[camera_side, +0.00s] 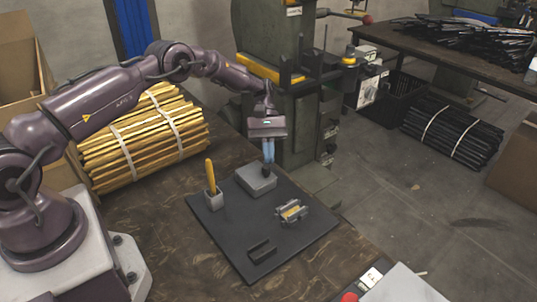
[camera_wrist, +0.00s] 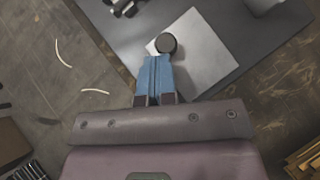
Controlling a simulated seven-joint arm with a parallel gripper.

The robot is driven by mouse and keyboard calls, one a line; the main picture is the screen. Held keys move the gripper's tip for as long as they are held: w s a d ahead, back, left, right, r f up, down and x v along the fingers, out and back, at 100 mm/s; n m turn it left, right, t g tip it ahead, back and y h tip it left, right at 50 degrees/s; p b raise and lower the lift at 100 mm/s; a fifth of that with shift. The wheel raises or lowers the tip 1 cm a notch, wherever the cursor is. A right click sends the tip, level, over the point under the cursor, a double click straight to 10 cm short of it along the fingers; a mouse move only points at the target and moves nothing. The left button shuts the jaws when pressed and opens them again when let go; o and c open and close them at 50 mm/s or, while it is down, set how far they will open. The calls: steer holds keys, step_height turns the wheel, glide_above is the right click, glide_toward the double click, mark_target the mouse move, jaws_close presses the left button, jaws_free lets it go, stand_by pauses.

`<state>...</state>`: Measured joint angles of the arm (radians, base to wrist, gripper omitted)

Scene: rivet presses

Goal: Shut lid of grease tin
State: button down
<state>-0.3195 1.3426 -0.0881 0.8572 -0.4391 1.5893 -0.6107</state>
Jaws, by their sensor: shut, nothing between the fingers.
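The grease tin (camera_side: 250,182) is a low grey box on the dark mat, below my gripper. Its lid (camera_wrist: 205,58) shows in the wrist view as a pale grey square with a round dark knob (camera_wrist: 166,43) near one edge. The lid looks nearly flat; I cannot tell whether it is fully down. My gripper (camera_side: 268,162) points down with its blue fingers together and empty. The fingertips (camera_wrist: 155,60) are at or just above the knob; I cannot tell whether they touch it. The fingers hide part of the tin's edge.
The dark mat (camera_side: 230,230) also bears a grey holder (camera_side: 214,201) with a yellow handle (camera_side: 210,173), a small metal part (camera_side: 292,211) and a black bracket (camera_side: 262,250). A green press (camera_side: 290,110) stands behind. Bundled yellow rods (camera_side: 140,140) lie at left.

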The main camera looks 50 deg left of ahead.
mark_target(251, 168)
steer(key=shift+s+d+f, duration=0.1)
steer(key=shift+s+d, duration=0.15)
steer(key=shift+s, duration=0.7)
steer(key=shift+m+y, duration=0.3)
steer(key=shift+m, duration=0.3)
steer(key=w+a+r, duration=0.1)
steer(key=a, duration=0.2)
steer(key=w+a+r, duration=0.1)
steer(key=a, duration=0.1)
steer(key=shift+w+a+r, duration=0.15)
steer(key=shift+w+r, duration=0.15)
steer(key=shift+w, duration=0.05)
steer(key=s+d+r+m+t+y, duration=0.25)
steer(key=s+r, duration=0.25)
steer(key=r, duration=0.4)
steer(key=s+d+r+m+t+y, duration=0.1)
steer(key=s+d+r+m+y, duration=0.15)
steer(key=s+r+m, duration=0.4)
steer(key=s+d+r+t+y, duration=0.1)
steer(key=s+d+r+t, duration=0.1)
steer(key=s+r, duration=0.3)
steer(key=s+d+r+m+t+y, duration=0.1)
steer(key=s+r+t, duration=0.4)
steer(key=s, duration=0.6)
steer(key=shift+s+d+r+m, duration=0.35)
steer(key=shift+d+r, duration=0.15)
steer(key=shift+d, duration=0.25)
